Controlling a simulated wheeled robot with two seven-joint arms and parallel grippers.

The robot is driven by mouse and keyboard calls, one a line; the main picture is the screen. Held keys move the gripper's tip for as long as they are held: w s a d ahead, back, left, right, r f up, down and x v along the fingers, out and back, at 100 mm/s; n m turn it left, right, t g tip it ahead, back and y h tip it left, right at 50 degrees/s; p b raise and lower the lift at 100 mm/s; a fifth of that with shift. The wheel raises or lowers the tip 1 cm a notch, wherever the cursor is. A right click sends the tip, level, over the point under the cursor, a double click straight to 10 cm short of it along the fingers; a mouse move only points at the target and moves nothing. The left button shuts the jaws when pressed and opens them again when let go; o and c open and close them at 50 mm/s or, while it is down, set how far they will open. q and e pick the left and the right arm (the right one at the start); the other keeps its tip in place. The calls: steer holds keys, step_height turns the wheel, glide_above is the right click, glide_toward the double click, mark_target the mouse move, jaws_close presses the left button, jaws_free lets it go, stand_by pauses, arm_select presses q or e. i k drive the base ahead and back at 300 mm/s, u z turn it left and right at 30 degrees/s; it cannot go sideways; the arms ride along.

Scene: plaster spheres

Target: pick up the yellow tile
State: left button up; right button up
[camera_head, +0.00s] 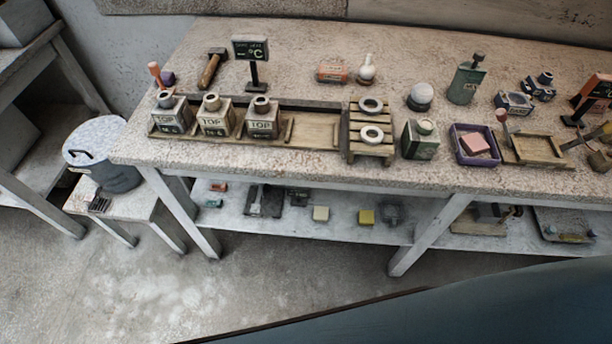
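A small yellow tile (367,217) lies on the lower shelf under the long workbench, a little right of the middle of the view. It looks like a small square block with its top and front showing. A cream block (321,213) lies to its left on the same shelf, and a dark grey object (393,213) is close to its right. Neither of my grippers can be made out in the head view.
The shelf (285,228) lies beneath the benchtop, between the bench legs. A slanted leg (430,235) stands right of the tile. The benchtop (300,40) above carries bottles, trays and a purple bin (460,155). A lidded bucket (103,155) stands on a low stool at left.

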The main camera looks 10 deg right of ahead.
mark_target(365, 217)
steer(key=z, duration=0.95)
steer(key=k, duration=0.35)
steer(key=z, duration=0.8)
steer(key=i, duration=1.1)
steer(key=u, duration=0.6)
